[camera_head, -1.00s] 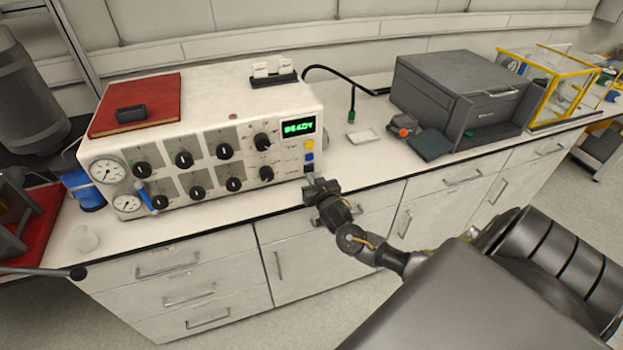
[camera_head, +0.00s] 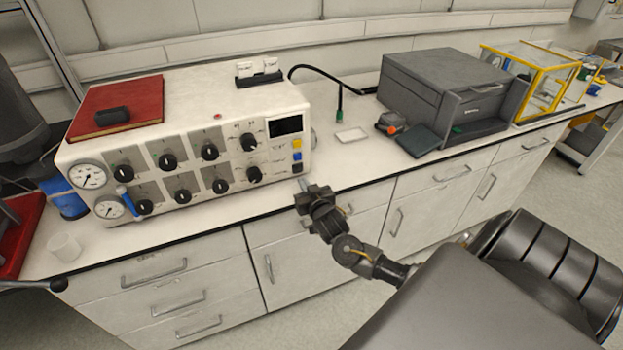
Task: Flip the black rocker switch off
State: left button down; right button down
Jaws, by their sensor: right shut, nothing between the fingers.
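The white control box (camera_head: 215,113) stands on the bench, with black knobs, two gauges and a dark display (camera_head: 286,126) on its front. The black rocker switch (camera_head: 297,168) is at the lower right of that front, under a yellow and a blue button. My right gripper (camera_head: 301,186) is shut and empty, just below and in front of the switch. A small gap seems to show between the fingertips and the switch; the switch's tilt is too small to tell. My left gripper is not in view.
A red book (camera_head: 117,104) with a small black object lies on the box. To the right are a small white tray (camera_head: 351,135), a dark grey machine (camera_head: 440,95) and a yellow-framed clear case (camera_head: 535,80). A white cup (camera_head: 64,247) stands at the front left. Bench drawers lie below my arm.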

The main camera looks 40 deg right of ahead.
jog(key=v, duration=0.7)
jog(key=shift+s+b, duration=0.4)
jog(key=shift+f, duration=0.1)
jog(key=s+a+f+n+g+y, duration=0.2)
jog(key=s+a+f+g+y, duration=0.3)
jog(key=s+a+f, duration=0.4)
jog(key=s+a+n+g, duration=0.2)
jog(key=s+a+g, duration=0.2)
jog(key=s, duration=0.5)
jog(key=s+a+n+g, duration=0.1)
jog(key=s+a+g, duration=0.25)
jog(key=s, duration=0.55)
notch_tip(320, 180, down, 27)
jog(key=s+g, duration=0.1)
jog(key=s, duration=0.1)
jog(key=s+d+f+g, duration=0.1)
jog(key=s+d+f, duration=0.2)
jog(key=s+f, duration=1.1)
jog(key=shift+s+d+f+n, duration=0.25)
jog(key=shift+s+f+n, duration=0.15)
jog(key=shift+s, duration=0.4)
